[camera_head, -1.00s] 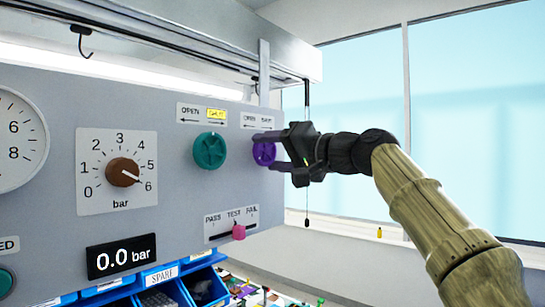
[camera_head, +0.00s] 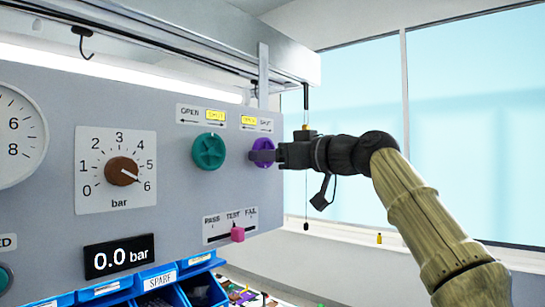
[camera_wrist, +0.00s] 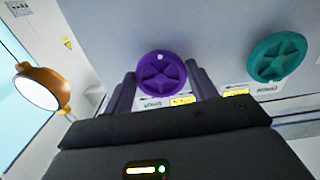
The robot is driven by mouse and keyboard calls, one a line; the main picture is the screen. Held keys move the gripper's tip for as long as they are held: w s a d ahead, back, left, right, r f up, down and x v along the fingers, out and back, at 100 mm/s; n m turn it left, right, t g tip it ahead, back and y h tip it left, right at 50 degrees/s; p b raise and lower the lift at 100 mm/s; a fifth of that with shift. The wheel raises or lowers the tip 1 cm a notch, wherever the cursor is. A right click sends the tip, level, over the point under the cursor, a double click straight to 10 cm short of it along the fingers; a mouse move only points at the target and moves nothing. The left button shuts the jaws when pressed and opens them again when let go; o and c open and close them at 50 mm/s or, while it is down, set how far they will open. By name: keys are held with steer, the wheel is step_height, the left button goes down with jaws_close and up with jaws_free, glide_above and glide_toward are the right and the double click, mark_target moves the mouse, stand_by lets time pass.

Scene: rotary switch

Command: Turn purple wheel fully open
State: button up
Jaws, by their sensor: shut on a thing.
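The purple wheel (camera_head: 263,143) is on the grey panel, right of the teal wheel, partly hidden by my gripper (camera_head: 263,156) in the head view. My gripper reaches it from the right. In the wrist view the purple wheel (camera_wrist: 161,76) sits between my gripper's two fingers (camera_wrist: 162,80), one on each side, and the gripper is shut on it. A small pale mark shows near the wheel's upper rim there. The label above the wheel (camera_head: 257,123) has its left, OPEN side yellow.
The teal wheel (camera_head: 209,151) is close by on the left, its label yellow on the SHUT side. A brown knob (camera_head: 122,171), a pink slider (camera_head: 238,234) and a display reading 0.0 bar (camera_head: 120,257) are on the same panel. Blue bins (camera_head: 160,284) stand below.

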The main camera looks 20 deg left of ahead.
steer(key=shift+w+f+n, duration=0.1)
steer(key=shift+f+n, duration=0.15)
steer(key=shift+n, duration=0.65)
steer(key=o, duration=1)
steer(key=shift+r, duration=0.1)
steer(key=shift+d, duration=0.1)
steer(key=b+v, duration=0.6)
steer(key=v, duration=1.1)
steer(key=shift+d, duration=0.1)
